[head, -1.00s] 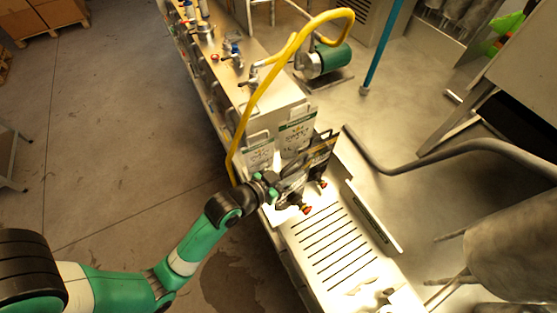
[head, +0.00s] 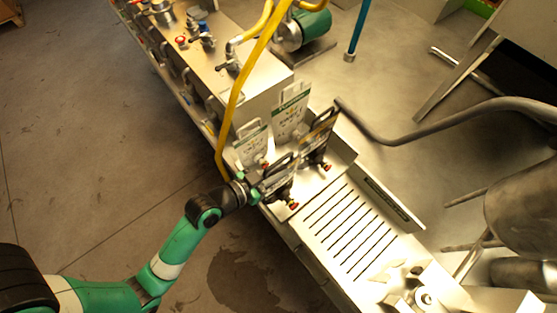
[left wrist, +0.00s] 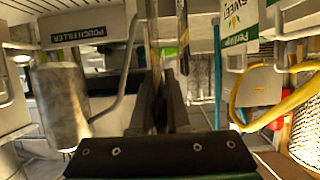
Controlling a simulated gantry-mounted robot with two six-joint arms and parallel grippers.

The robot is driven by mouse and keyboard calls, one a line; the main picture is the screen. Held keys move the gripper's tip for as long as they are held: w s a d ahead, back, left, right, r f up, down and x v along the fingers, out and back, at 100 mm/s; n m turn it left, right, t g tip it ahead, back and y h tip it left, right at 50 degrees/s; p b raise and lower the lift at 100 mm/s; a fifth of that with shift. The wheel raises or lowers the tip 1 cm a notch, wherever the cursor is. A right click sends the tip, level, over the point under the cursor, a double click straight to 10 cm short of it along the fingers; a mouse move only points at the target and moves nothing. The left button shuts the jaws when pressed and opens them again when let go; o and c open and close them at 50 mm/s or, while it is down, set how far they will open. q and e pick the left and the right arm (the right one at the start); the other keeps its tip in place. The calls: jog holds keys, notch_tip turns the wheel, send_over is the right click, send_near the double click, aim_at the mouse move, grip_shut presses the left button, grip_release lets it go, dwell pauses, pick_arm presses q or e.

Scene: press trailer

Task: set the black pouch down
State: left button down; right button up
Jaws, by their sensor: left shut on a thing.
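My left gripper (head: 262,190) is shut on a black pouch (head: 280,180) with a red-capped spout at its lower end. The pouch is upright, at the left edge of the pale metal tray beside the slotted grate; I cannot tell whether it touches the tray. A second black pouch (head: 318,138) stands just behind and to the right. In the left wrist view the dark fingers (left wrist: 172,95) point away from the camera, and the held pouch shows at most as a narrow edge between them. My right gripper is in no view.
Two white pouches with green labels (head: 291,108) (head: 250,146) stand behind the black ones. A yellow hose (head: 234,105) runs close on the left. The slotted grate (head: 345,235) is clear. A grey curved pipe (head: 430,128) lies to the right.

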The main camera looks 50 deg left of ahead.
pick_arm(q)
jog(key=w+a+f+b, duration=0.4)
jog(key=a+f+b, duration=0.1)
jog(key=a+f, duration=0.4)
jog(key=shift+w+f, duration=0.4)
jog(key=shift+f, duration=0.8)
jog(key=c, duration=1.4)
grip_release()
jog(key=shift+f, duration=0.1)
jog(key=o, duration=0.5)
